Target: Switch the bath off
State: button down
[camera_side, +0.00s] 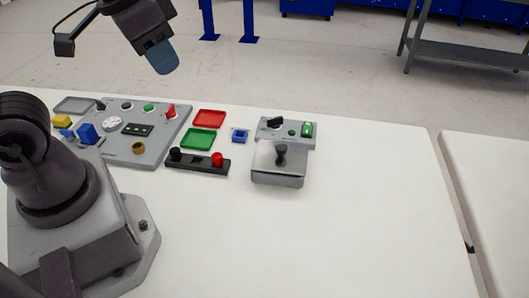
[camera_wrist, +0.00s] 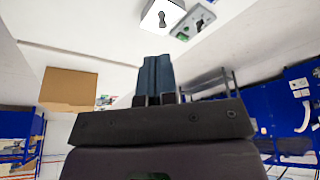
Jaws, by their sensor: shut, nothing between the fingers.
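The bath (camera_side: 278,178) is a grey box on the white table, right of centre in the side view. Its lid lies on top with a black knob handle (camera_side: 281,153). The control panel (camera_side: 265,134) at its back carries a black knob (camera_side: 274,123), a small green button (camera_side: 292,132) and a bright green switch (camera_side: 307,129). The bath also shows at the top of the wrist view (camera_wrist: 152,22), partly cut off. My gripper (camera_side: 165,68) has blue fingers, shut and empty, high above the table to the upper left of the bath; it touches nothing.
A grey panel (camera_side: 150,152) with buttons and dials stands left of the bath. Red (camera_side: 209,118) and green (camera_side: 203,139) trays, a small blue block (camera_side: 240,135) and a black bar (camera_side: 195,164) with a red knob lie between. The table's right and front are clear.

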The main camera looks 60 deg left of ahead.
jog(key=shift+s+a+r+t, duration=0.15)
jog(key=shift+s+r+t, duration=0.6)
jog(key=shift+s, duration=0.2)
jog(key=c, duration=1.6)
grip_release()
jog(key=shift+s+r, duration=0.1)
jog(key=shift+r, duration=0.35)
jog(key=o, duration=0.4)
jog(key=shift+f, duration=0.2)
jog(key=shift+c, duration=0.2)
jog(key=shift+o, duration=0.2)
jog(key=shift+w+d+f+g, duration=0.25)
jog(key=shift+w+f+g, duration=0.25)
jog(key=shift+f, duration=0.15)
jog(key=shift+w+d+f+g, duration=0.2)
jog(key=shift+w+f+g, duration=0.2)
jog(key=shift+f, duration=0.2)
jog(key=n+y, duration=0.3)
jog(key=n, duration=0.6)
send_near(308, 125)
jog(key=x, duration=0.8)
jog(key=shift+f, duration=0.2)
